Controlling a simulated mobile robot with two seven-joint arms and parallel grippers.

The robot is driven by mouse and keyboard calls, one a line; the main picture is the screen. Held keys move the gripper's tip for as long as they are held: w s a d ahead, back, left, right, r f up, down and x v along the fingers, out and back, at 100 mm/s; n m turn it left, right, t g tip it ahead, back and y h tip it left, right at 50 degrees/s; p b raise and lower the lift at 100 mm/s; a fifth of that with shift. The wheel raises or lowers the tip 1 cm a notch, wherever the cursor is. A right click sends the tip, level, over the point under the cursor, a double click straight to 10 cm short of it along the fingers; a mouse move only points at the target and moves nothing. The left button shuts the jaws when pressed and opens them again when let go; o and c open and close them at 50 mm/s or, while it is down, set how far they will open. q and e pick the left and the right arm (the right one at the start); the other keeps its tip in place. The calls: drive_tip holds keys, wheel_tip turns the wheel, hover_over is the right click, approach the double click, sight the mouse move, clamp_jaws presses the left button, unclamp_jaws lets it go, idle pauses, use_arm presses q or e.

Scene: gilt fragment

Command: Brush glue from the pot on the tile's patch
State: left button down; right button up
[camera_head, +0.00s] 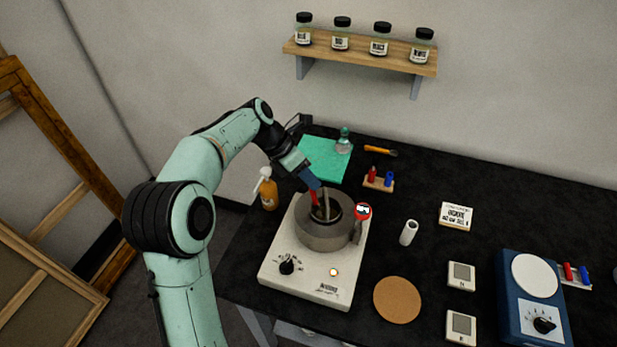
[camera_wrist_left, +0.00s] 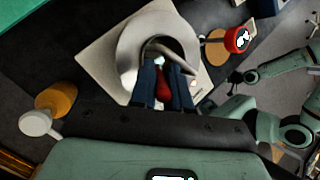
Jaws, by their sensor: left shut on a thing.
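The grey pot (camera_head: 323,239) sits on a cream hot plate (camera_head: 312,288); its round opening also shows in the wrist view (camera_wrist_left: 130,45). My left gripper (camera_head: 314,187) is over the pot, shut on a brush with a red handle (camera_wrist_left: 163,88). The brush points down into the pot; its lower end is hard to make out and I cannot tell how much glue is on it. A white tile (camera_head: 456,215) with dark marks lies right of the pot; I cannot make out its patch. My right gripper is not seen.
A red round dial (camera_head: 363,211) stands close by the pot's right side. A pump bottle (camera_head: 268,190) is left of it, a green mat (camera_head: 318,154) behind. A white cylinder (camera_head: 408,232) and cork disc (camera_head: 397,300) lie toward the tile.

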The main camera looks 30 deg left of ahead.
use_arm(q)
drive_tip(key=shift+f, duration=0.55)
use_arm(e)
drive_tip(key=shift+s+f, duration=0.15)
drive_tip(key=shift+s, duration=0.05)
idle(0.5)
use_arm(q)
drive_tip(key=shift+s+f, duration=0.15)
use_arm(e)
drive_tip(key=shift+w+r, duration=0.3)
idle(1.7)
